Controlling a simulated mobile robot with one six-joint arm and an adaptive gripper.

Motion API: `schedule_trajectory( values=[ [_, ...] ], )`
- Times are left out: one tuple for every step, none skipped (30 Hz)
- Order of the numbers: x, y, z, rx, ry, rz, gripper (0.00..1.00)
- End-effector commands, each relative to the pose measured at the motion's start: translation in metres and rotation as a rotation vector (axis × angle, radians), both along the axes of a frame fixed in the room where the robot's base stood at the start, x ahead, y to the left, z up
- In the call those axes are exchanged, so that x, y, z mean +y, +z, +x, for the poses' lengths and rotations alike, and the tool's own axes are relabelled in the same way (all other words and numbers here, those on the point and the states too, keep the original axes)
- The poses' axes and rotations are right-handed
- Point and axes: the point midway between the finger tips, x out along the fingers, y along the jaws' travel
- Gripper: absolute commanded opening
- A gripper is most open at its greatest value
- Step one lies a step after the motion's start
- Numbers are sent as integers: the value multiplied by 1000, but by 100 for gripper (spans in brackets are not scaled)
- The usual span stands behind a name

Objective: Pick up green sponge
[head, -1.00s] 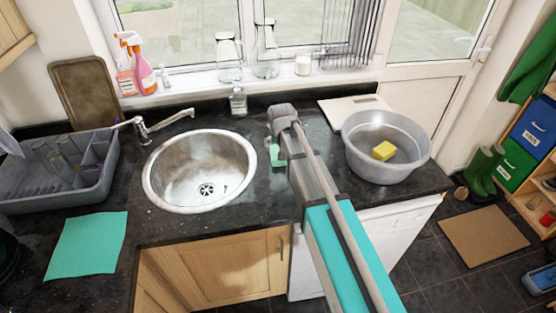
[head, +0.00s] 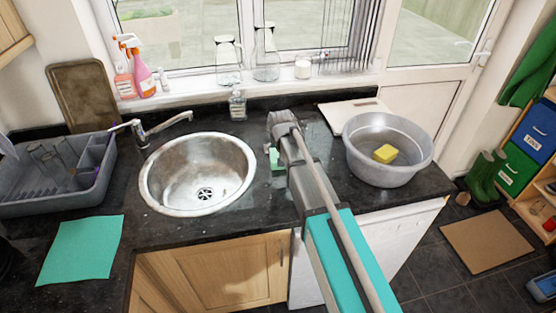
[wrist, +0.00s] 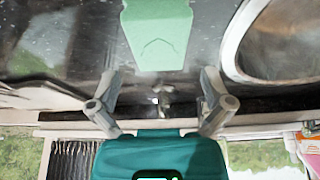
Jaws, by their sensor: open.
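The green sponge (head: 275,158) is a pale green block on the dark worktop, between the sink and the grey basin. In the head view my arm hides part of it. In the wrist view the sponge (wrist: 158,38) is at the top centre, cut off by the picture edge. My gripper (wrist: 160,88) is open and empty there, its two fingers spread to either side below the sponge. The sponge lies beyond the fingertips, roughly centred on the gap. In the head view my arm hides the fingers.
The steel sink (head: 197,174) is left of the sponge. The grey basin (head: 388,176) on the right holds a yellow sponge (head: 385,153). A soap bottle (head: 238,106) stands behind, by the window ledge. A pale board (head: 350,114) lies at the back. A teal cloth (head: 82,249) lies front left.

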Motion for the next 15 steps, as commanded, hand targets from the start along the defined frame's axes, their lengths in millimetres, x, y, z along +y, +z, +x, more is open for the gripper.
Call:
schedule_trajectory(
  values=[
    [0, -5, 1, 0, 0, 0, 100],
    [0, -7, 2, 0, 0, 0, 100],
    [0, -10, 3, 0, 0, 0, 100],
    [0, -13, 4, 0, 0, 0, 100],
    [0, -15, 5, 0, 0, 0, 100],
    [0, -18, 6, 0, 0, 0, 100],
    [0, -21, 6, 0, 0, 0, 100],
    [0, -23, 7, 0, 0, 0, 100],
    [0, -26, 8, 0, 0, 0, 100],
    [0, -28, 9, 0, 0, 0, 100],
    [0, -31, 10, 0, 0, 0, 100],
    [1, -34, 11, 0, 0, 0, 100],
    [1, -36, 12, 0, 0, 0, 100],
    [1, -38, 13, 0, 0, 0, 100],
    [1, -40, 14, 0, 0, 0, 100]
  ],
)
